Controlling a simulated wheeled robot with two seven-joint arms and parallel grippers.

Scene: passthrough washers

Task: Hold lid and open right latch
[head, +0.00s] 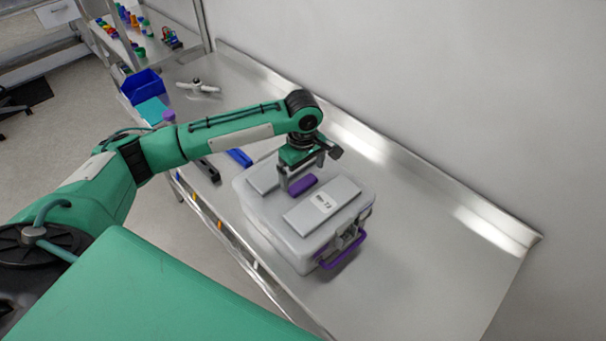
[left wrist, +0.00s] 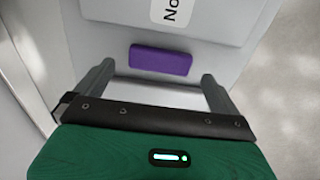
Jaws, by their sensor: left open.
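A translucent white box (head: 290,247) stands on the metal table. Its lid (head: 277,209) is on and carries two raised grey panels and a purple handle block (head: 302,185) between them. A latch with a purple handle (head: 345,252) is on the box's right side in the head view. My left gripper (head: 291,183) points down over the lid, beside the purple block. In the left wrist view the open fingers (left wrist: 158,85) straddle the near side of the purple block (left wrist: 160,60), with nothing seen between them. Whether they touch the lid I cannot tell. My right gripper is not in view.
The metal table (head: 420,285) is clear to the right of the box. A wall ledge runs behind it. A blue bin (head: 142,86), a white-handled item (head: 199,87) and a blue object (head: 239,157) lie at the left. A shelf (head: 118,28) stands beyond.

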